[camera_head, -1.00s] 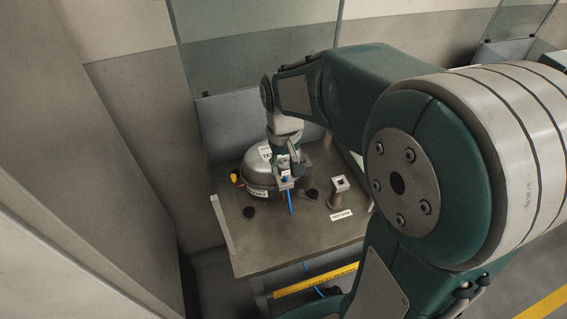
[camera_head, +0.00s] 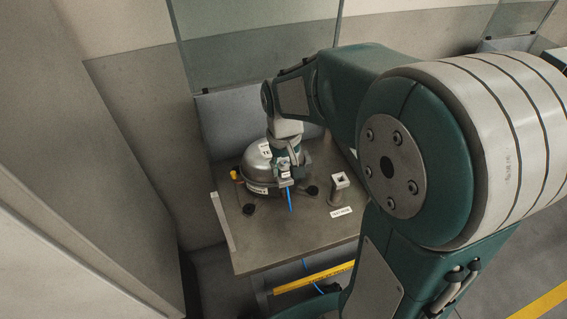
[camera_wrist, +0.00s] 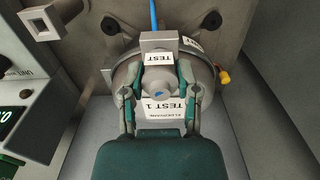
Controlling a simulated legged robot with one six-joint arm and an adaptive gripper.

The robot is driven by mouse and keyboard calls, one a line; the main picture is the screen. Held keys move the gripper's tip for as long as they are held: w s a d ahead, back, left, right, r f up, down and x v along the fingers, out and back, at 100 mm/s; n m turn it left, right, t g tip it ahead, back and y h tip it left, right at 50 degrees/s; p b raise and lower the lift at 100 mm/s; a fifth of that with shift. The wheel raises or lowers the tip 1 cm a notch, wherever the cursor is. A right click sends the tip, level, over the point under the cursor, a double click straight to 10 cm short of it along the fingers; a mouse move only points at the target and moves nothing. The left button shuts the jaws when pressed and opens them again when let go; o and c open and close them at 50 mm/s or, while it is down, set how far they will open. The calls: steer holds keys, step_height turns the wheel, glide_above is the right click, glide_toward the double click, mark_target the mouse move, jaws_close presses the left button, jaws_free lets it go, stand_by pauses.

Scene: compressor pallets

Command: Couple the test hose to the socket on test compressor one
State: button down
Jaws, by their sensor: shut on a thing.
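The test compressor (camera_head: 256,170) is a grey dome on the metal table, with a yellow-capped stub at its left. In the wrist view its body (camera_wrist: 207,84) lies behind my gripper and bears a TEST 1 label (camera_wrist: 178,107). My gripper (camera_wrist: 158,85) is shut on the grey hose coupling (camera_wrist: 160,66), marked TEST. The blue hose (camera_head: 290,199) hangs from the coupling toward the table front; it also shows in the wrist view (camera_wrist: 154,15). The coupling is right at the compressor's side. The socket is hidden, so I cannot tell whether they are joined.
A small post with a square hollow top (camera_head: 340,181) stands on the table (camera_head: 262,240) to the right, behind a label (camera_head: 341,212). Dark round feet flank the compressor. Panels stand behind and left. The table's front is clear.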

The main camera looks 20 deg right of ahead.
mark_target(283, 162)
steer(key=shift+f, duration=0.35)
steer(key=shift+c, duration=1.3)
jaws_free()
step_height(283, 162, up, 12)
steer(key=shift+f, duration=0.1)
steer(key=s+t, duration=0.5)
steer(key=s, duration=0.9)
steer(key=shift+t, duration=0.3)
